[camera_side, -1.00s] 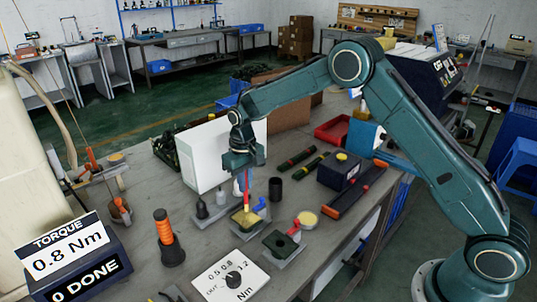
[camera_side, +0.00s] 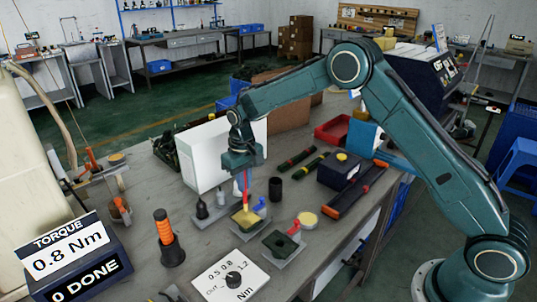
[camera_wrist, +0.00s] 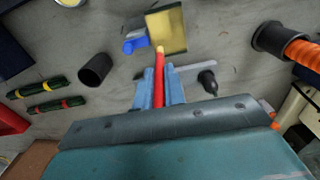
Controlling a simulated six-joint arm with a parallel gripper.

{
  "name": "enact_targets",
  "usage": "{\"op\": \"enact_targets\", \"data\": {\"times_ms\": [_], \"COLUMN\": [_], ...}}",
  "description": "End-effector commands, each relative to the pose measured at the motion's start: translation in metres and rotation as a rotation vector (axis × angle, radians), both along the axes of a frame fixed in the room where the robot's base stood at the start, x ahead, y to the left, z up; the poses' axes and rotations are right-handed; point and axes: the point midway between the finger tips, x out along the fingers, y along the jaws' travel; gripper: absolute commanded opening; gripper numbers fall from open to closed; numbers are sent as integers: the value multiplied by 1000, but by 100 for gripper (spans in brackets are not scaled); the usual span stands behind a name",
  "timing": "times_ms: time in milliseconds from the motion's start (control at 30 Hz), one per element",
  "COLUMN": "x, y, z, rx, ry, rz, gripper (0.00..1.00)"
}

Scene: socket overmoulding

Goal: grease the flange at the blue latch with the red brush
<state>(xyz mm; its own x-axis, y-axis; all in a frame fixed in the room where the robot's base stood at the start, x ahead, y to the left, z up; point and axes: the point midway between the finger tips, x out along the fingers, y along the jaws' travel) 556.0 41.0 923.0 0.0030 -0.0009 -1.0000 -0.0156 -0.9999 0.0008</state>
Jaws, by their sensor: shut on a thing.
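My gripper (camera_side: 243,168) is shut on the red brush (camera_side: 246,183), which points down. In the wrist view, the brush (camera_wrist: 158,88) stands between the blue fingers (camera_wrist: 158,84), its pale yellow tip over the near edge of the flange. The flange (camera_side: 245,219) at the blue latch (camera_side: 260,204) is a dark square part with a yellow layer on its top. In the wrist view, the flange (camera_wrist: 168,30) looks olive yellow, with the blue latch (camera_wrist: 134,45) beside it. Whether the tip touches the surface cannot be told.
A second flange (camera_side: 279,244) with a red latch (camera_side: 296,227) sits to the right. A yellow-topped pot (camera_side: 306,219), black cup (camera_side: 275,188), white panel (camera_side: 207,158), orange-handled tool (camera_side: 164,238) and torque dial plate (camera_side: 232,280) stand around it.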

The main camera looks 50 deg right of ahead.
Motion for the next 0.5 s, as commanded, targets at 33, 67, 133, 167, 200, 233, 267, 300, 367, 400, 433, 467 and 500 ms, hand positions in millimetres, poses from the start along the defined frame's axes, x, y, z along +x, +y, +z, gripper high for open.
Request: {"op": "enact_targets", "data": {"times_ms": [33, 67, 133, 167, 200, 233, 267, 300, 367, 400, 433, 467, 500], "x": [2, 3, 4, 5, 5, 5, 6, 6, 6, 5, 5, 5, 4], "y": [0, 0, 0, 0, 0, 0, 0, 0, 0, 0, 0, 0, 0], "z": [-1, -1, -1, -1, -1, -1, -1, -1, -1, -1, -1, -1, -1], "rx": [0, 0, 0, 0, 0, 0, 0, 0, 0, 0, 0, 0, 0], "ry": [-1, -2, -2, -2, -2, -2, -2, -2, -1, -1, -1, -1, -1], "rz": [0, 0, 0, 0, 0, 0, 0, 0, 0, -1, -1, -1, -1], "gripper": [0, 0, 0, 0, 0, 0, 0, 0, 0, 0, 0, 0, 0]}}
